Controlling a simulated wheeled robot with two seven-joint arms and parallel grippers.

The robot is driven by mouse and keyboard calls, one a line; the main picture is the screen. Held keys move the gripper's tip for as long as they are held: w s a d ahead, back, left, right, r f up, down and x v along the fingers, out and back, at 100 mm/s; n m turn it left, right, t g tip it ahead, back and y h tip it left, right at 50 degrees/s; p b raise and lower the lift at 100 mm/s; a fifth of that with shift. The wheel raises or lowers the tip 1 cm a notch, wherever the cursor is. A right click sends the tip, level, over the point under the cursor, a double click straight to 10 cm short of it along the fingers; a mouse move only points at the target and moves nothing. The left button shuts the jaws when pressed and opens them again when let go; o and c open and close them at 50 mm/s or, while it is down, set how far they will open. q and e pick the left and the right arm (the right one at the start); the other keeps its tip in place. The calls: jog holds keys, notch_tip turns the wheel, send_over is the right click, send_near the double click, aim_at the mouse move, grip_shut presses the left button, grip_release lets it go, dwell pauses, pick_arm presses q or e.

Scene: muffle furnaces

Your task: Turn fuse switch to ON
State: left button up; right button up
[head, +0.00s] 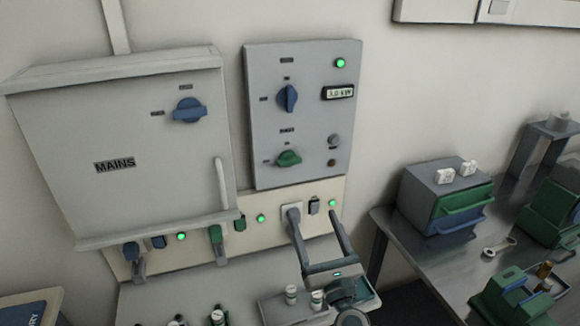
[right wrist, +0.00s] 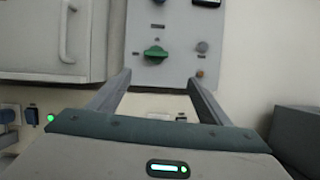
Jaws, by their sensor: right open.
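The grey control panel (head: 265,115) on the wall carries a blue rotary knob (head: 288,98) and, lower down, a green rotary knob (head: 289,158). The blue knob stands upright; the green one lies nearly sideways. Their small labels are too blurred to read, so I cannot tell which is the fuse switch. The green knob also shows in the right wrist view (right wrist: 156,52), ahead of my fingers. My right gripper (head: 314,213) is open and empty below the panel, in front of the socket strip. It touches neither knob. My left gripper is out of view.
The MAINS box (head: 75,120) with a blue knob (head: 188,110) and handle (head: 221,185) stands out left of the panel. Plugs and green lights line the socket strip (head: 260,200) below. At right, a metal table (head: 405,235) holds a drawer box (head: 425,185).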

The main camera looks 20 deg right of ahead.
aim_at(291, 163)
jog(key=shift+a+r+n+y, duration=0.35)
jog(key=shift+r+n+y, duration=0.1)
jog(key=shift+n, duration=0.15)
jog(key=p+x, duration=0.2)
jog(key=x, duration=0.3)
jog(key=p+x, duration=0.1)
jog(key=x, duration=0.4)
jog(key=p+x, duration=0.2)
jog(key=x, duration=0.3)
jog(key=shift+w+d+r+p, duration=0.1)
jog(key=shift+w+r+p, duration=0.05)
jog(key=shift+r+p, duration=0.2)
jog(key=shift+x, duration=0.95)
jog(key=shift+f, duration=0.1)
jog(key=shift+c, duration=0.4)
jog(key=c, duration=1)
